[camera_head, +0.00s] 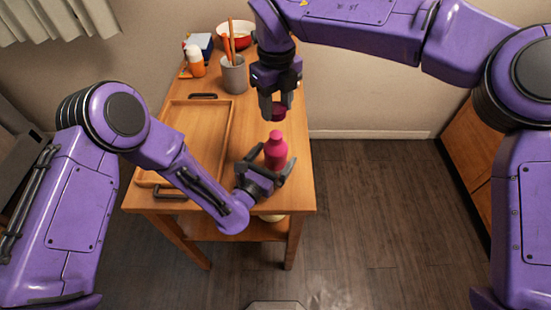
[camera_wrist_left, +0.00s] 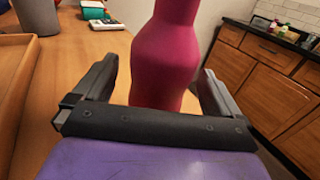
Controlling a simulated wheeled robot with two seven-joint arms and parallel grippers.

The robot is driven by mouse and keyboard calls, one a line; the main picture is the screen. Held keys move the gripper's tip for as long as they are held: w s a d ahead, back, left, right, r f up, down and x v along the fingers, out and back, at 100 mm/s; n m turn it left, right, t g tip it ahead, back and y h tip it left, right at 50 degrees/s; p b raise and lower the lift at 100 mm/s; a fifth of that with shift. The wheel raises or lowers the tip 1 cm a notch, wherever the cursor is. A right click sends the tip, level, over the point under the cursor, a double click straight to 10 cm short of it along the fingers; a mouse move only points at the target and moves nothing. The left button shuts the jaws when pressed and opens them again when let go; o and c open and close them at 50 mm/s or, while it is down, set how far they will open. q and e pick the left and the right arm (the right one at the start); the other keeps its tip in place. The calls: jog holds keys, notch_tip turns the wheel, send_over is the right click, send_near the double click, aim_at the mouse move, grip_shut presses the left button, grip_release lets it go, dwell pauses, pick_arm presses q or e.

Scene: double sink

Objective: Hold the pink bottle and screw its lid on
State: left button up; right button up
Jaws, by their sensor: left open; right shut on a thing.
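The pink bottle (camera_head: 275,152) stands upright near the right edge of the wooden table. My left gripper (camera_head: 268,168) is low at the bottle, its open fingers on either side of it. In the left wrist view the bottle (camera_wrist_left: 167,55) rises between the fingers (camera_wrist_left: 158,95), with a visible gap to at least the right one. My right gripper (camera_head: 276,108) points down above the bottle, shut on the dark pink lid (camera_head: 279,113). The lid is apart from the bottle's top, a short way above it.
A wooden tray (camera_head: 229,131) with dark handles lies left of the bottle. The table's right edge is close to the bottle.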

pick_arm(q)
jog(key=shift+w+d, duration=0.25)
jog(key=shift+w, duration=0.15)
jog(key=c, duration=1.5)
pick_arm(e)
send_over(276, 135)
jog(key=shift+f, duration=2.5)
jog(key=shift+f, duration=0.9)
jog(key=shift+f, duration=0.55)
